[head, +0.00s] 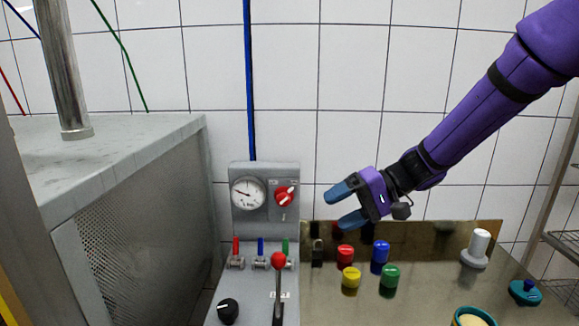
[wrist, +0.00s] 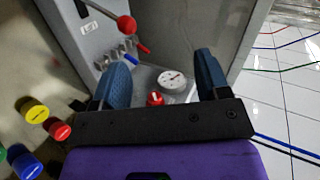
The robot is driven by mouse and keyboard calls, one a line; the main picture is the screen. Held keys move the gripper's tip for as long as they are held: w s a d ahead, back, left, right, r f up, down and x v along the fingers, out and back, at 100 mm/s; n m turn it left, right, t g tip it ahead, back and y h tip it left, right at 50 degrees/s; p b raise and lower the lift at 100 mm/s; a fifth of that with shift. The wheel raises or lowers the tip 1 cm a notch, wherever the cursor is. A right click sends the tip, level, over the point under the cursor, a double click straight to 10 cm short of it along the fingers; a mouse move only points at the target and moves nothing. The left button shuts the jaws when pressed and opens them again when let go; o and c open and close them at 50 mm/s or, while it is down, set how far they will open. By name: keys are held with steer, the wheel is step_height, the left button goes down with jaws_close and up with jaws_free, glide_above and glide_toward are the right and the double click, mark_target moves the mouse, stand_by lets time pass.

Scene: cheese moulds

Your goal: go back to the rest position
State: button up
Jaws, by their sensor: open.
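My gripper (head: 343,206) is open and empty at the end of the purple arm. It is in the air to the right of the control panel's gauge and above the metal worktop. In the wrist view my gripper's blue fingers (wrist: 160,85) are spread apart, with the round gauge (wrist: 174,80) and red knob (wrist: 155,99) showing between and beyond them. Nothing is between the fingertips.
Red, blue, yellow and green (head: 389,276) capped pieces stand on the worktop (head: 410,308). The grey panel (head: 265,215) carries a red-ball lever (head: 278,261) and small valves. A white piece (head: 478,247) and teal mould (head: 472,316) are at right. A perforated cabinet (head: 140,240) stands left.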

steer(key=s+d+r+m+t+h, duration=0.1)
steer(key=s+d+r+t+h, duration=0.2)
steer(key=s+d+h, duration=0.3)
steer(key=s+d+r+m+t+h, duration=0.1)
steer(key=s+d+r+t+h, duration=0.2)
steer(key=s+d, duration=1)
steer(key=s+r+h, duration=0.3)
steer(key=shift+s+d, duration=0.3)
steer(key=shift+d, duration=0.1)
